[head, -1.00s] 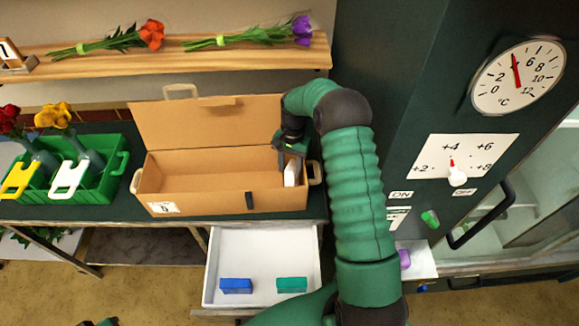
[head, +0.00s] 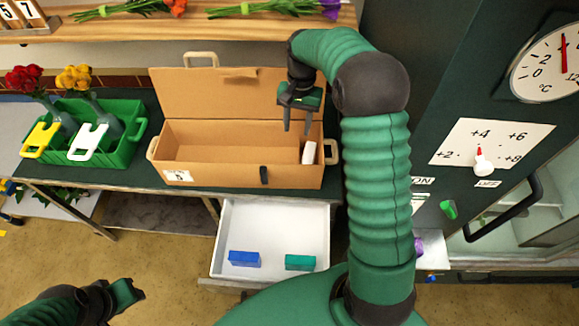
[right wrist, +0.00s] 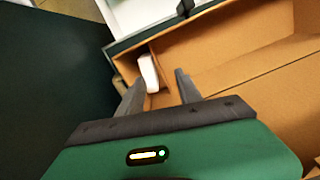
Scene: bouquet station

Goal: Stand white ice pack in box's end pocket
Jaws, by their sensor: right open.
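The white ice pack (head: 309,153) stands upright at the right end of the open cardboard box (head: 215,174), in the end pocket by the right handle. In the right wrist view the ice pack (right wrist: 149,73) shows beyond the fingertips, beside a cardboard divider. My right gripper (head: 296,130) is open and empty, above the box and to the left of the pack, apart from it. It also shows open in the right wrist view (right wrist: 158,86). My left gripper (head: 128,292) is low at the lower left, away from the box; its fingers are unclear.
A white drawer (head: 270,218) stands open below the box with a blue pack (head: 244,259) and a teal pack (head: 300,263). A green crate (head: 122,150) with flowers is left of the box. A dark cabinet with a dial (head: 550,65) is at right.

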